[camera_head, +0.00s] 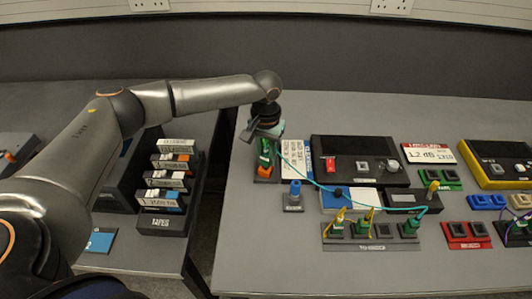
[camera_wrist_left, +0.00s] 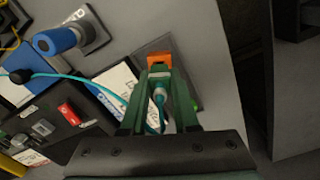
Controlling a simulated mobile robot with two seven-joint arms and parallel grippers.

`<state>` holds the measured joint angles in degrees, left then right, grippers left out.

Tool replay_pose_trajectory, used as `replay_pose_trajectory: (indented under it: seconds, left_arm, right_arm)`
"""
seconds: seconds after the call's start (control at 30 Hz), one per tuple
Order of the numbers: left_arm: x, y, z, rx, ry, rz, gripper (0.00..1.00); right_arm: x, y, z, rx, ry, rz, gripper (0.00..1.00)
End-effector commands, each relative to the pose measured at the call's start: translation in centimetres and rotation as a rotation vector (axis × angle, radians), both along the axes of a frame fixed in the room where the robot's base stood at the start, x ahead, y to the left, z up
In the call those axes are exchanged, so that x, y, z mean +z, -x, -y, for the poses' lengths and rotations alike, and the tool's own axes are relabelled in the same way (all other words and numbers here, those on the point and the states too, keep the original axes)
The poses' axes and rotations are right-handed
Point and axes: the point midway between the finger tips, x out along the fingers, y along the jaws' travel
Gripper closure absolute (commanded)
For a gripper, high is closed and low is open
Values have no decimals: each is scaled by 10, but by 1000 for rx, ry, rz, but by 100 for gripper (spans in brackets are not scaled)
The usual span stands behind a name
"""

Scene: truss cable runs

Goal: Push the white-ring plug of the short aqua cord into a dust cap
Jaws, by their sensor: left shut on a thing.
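My left gripper (camera_head: 265,150) points down at the left end of the right-hand bench. In the left wrist view its green fingers (camera_wrist_left: 159,78) are shut on the white-ring plug (camera_wrist_left: 159,93) of the aqua cord (camera_wrist_left: 162,118). Just beyond the fingertips is an orange dust cap (camera_wrist_left: 158,60) on a dark base plate; it also shows in the head view (camera_head: 264,172). The plug lines up with the cap; its front end is hidden, so I cannot tell whether it is inside. My right gripper is not in view.
A white label card (camera_head: 296,155) and a black instrument (camera_head: 330,150) lie to the right. A row of green-plugged sockets (camera_head: 372,245) is in front. A gap separates the two benches.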

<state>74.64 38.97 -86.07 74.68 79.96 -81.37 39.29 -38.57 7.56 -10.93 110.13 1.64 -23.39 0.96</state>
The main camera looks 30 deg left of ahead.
Motion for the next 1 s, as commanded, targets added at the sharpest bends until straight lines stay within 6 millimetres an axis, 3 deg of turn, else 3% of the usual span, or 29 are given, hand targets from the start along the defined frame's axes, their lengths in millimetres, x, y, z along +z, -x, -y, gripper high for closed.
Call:
replay_pose_trajectory:
  seconds: [1.0]
  left_arm:
    - [-6,0,0,0,0,0,100]
  right_arm:
    - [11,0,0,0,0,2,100]
